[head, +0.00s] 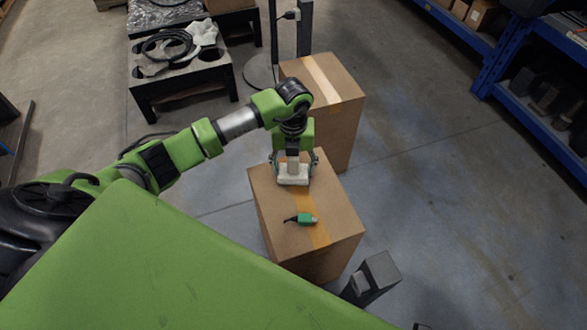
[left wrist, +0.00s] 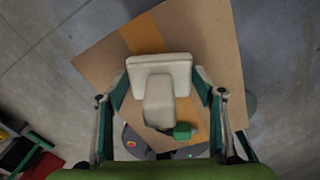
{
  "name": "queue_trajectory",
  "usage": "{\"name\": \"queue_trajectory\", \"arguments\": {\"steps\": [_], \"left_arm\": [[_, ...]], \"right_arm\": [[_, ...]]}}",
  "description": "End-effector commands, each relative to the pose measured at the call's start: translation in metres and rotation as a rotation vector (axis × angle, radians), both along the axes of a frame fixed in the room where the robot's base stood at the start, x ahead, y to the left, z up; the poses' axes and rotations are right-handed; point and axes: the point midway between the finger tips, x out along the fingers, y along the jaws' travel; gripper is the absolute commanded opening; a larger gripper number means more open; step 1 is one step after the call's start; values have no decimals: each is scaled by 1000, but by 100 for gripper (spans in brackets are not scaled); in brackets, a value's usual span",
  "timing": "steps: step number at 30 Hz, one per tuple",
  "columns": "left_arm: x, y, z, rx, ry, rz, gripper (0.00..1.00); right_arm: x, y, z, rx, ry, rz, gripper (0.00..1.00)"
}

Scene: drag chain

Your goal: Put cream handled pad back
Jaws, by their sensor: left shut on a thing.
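The cream handled pad (head: 293,179) is at the far part of the near cardboard box's top (head: 278,205). My left gripper (head: 293,170) is above it, pointing down, with a finger on each side. In the left wrist view the flat cream plate (left wrist: 160,64) and its block-like handle (left wrist: 158,100) lie between the fingers of my left gripper (left wrist: 162,88), which is shut on the pad. I cannot tell whether the pad touches the box or hangs just above it. My right gripper is not in view.
A small green part with a black lead (head: 305,219) lies on the same box, nearer me. A second cardboard box (head: 340,120) stands behind. A black table (head: 185,85) with cables is at upper left, blue shelving (head: 500,65) at upper right.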

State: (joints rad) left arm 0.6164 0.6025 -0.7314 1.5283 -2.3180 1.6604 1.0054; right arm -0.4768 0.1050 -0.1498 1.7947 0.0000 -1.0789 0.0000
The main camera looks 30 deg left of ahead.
Motion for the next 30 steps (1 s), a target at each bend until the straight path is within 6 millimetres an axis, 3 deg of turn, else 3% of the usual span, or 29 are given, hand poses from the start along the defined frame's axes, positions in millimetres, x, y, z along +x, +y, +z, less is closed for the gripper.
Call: {"name": "queue_trajectory", "arguments": {"steps": [8,9,11,23,25,30], "left_arm": [[1,0,-8,0,-1,1,45],[0,0,-9,0,-1,1,65],[0,0,-9,0,0,0,79],[1,0,-4,0,-3,1,79],[2,0,4,0,-5,1,79],[2,1,37,1,-6,0,79]], "right_arm": [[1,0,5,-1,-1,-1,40],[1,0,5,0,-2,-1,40],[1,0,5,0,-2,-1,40],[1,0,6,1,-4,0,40],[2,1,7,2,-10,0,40],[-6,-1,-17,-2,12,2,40]]}}
